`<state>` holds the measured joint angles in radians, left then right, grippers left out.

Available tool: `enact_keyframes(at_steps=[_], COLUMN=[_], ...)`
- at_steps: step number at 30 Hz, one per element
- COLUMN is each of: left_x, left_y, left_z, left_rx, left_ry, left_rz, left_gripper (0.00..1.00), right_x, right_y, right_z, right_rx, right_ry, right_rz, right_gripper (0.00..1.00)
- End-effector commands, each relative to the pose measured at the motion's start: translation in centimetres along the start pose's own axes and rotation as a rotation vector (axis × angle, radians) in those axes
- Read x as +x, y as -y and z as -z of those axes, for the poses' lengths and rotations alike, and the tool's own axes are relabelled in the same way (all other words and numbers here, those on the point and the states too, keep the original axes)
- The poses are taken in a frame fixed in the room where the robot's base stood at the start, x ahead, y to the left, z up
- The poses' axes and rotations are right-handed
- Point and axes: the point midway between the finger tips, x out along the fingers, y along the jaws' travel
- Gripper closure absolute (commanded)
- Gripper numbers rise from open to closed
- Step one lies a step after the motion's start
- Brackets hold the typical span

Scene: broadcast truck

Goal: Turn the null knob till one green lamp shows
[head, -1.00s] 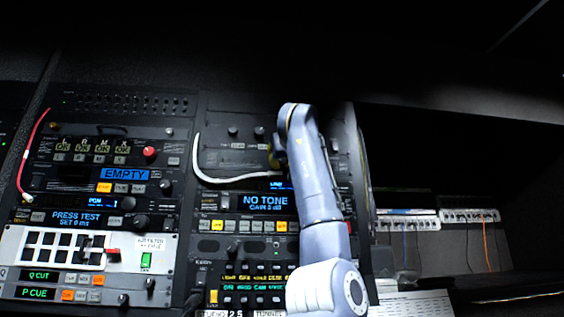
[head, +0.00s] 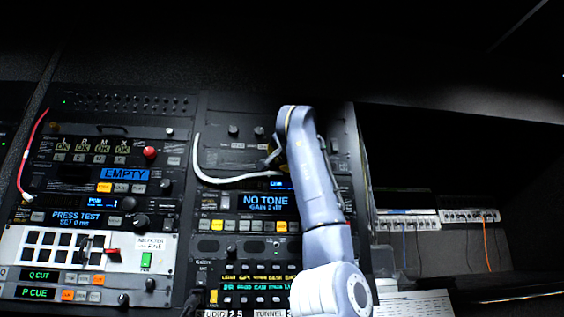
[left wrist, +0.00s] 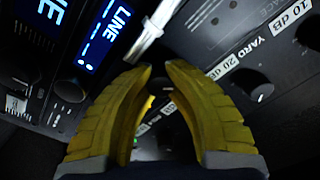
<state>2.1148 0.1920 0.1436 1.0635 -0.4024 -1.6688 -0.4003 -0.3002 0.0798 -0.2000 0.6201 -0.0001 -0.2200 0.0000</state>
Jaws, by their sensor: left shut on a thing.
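My left gripper (head: 274,156) is at the upper part of the middle rack panel in the head view, small and partly hidden by my arm. In the left wrist view its yellow fingers (left wrist: 160,78) are closed around a small dark knob (left wrist: 170,107), which shows only in part between them. I cannot read a label that marks this as the null knob. A blue-lit display (head: 265,201) reads "NO TONE". My right gripper is not in view.
A white cable (head: 232,180) loops just left of the gripper; its pale plug (left wrist: 148,36) is close beyond the fingertips. Another knob (left wrist: 249,82) sits right of the fingers near "YARD" and "20 dB" labels. A red cable (head: 27,157) hangs at far left.

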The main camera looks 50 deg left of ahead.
Motion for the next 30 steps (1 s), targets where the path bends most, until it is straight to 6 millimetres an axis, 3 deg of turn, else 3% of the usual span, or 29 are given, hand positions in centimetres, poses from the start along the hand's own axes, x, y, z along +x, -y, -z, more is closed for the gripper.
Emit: enact_keyframes(at_steps=[15,30], left_x=[-0.21,-0.19], left_y=[0.04,-0.05], left_z=[0.31,0.24], left_rx=[0.411,0.566], left_ry=[-0.022,-0.024], left_rz=[0.0,-0.002], left_gripper=[1.0,1.0], right_x=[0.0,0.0], right_y=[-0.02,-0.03], right_z=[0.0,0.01], right_rx=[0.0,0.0], right_ry=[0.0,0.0], right_rz=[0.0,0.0], right_gripper=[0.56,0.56])
